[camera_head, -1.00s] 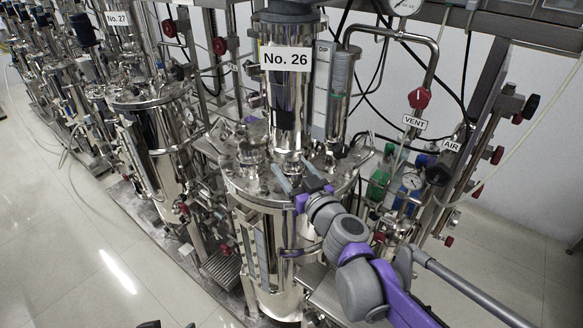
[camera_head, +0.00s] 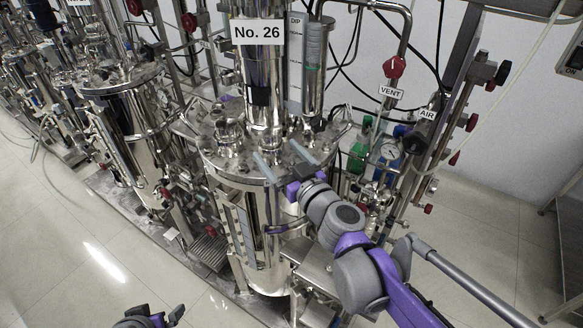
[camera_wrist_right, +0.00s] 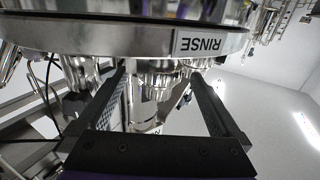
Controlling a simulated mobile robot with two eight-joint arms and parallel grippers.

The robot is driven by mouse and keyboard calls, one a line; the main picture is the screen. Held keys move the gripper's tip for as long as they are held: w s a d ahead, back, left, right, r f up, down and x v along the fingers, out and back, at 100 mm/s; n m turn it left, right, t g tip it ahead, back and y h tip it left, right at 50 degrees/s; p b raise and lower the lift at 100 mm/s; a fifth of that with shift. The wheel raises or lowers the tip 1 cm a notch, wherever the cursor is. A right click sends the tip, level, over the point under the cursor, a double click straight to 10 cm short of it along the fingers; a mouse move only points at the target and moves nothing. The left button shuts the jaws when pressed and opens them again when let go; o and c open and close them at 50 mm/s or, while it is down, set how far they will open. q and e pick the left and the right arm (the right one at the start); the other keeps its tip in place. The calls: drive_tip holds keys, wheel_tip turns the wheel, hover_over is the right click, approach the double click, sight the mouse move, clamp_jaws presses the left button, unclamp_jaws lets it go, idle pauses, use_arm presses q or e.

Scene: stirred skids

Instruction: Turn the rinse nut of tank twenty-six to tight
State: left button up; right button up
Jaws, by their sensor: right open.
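Tank twenty-six (camera_head: 262,230) is a shiny steel vessel under the "No. 26" sign (camera_head: 258,32). My right gripper (camera_head: 284,158) is over the front right of its lid, fingers spread. In the right wrist view a RINSE label (camera_wrist_right: 193,42) sits on a steel rim. A shiny fitting (camera_wrist_right: 152,82), which may be the rinse nut, is beyond and between the open fingers of the right gripper (camera_wrist_right: 158,77). No contact is visible. In the head view I cannot pick out the nut. My left gripper (camera_head: 155,316) is at the bottom edge, partly cut off, fingers apart.
A neighbouring tank (camera_head: 130,130) stands at left. The tall column (camera_head: 262,85) rises from the lid. Floor (camera_head: 60,260) at front left is clear.

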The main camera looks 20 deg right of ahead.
drive_tip(key=s+d, duration=0.1)
drive_tip(key=s, duration=0.5)
drive_tip(key=shift+s, duration=0.25)
drive_tip(key=shift+d, duration=0.1)
